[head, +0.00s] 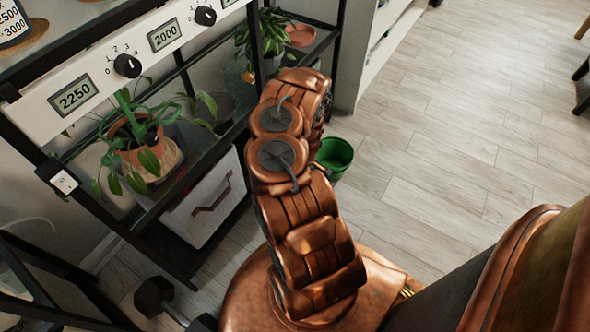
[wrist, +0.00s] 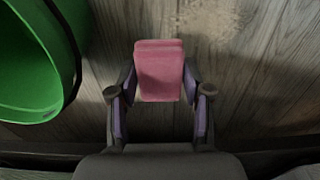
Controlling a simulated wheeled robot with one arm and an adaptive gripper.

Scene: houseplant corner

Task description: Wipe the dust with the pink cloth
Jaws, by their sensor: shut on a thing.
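In the wrist view the pink cloth (wrist: 160,72) is a folded block between the two fingers of my gripper (wrist: 160,88). My gripper is shut on it. A pale, speckled patch of dust (wrist: 208,18) shows at the top of the wrist view, up and to the right of the cloth. I cannot tell whether the cloth touches the surface below. In the head view my copper arm hides the gripper and the cloth.
A green bucket (head: 334,155) stands on the plank floor (head: 450,140) beside my arm; it also fills the left of the wrist view (wrist: 30,60). A black plant shelf with potted plants (head: 140,140) stands at the left. Open floor lies to the right.

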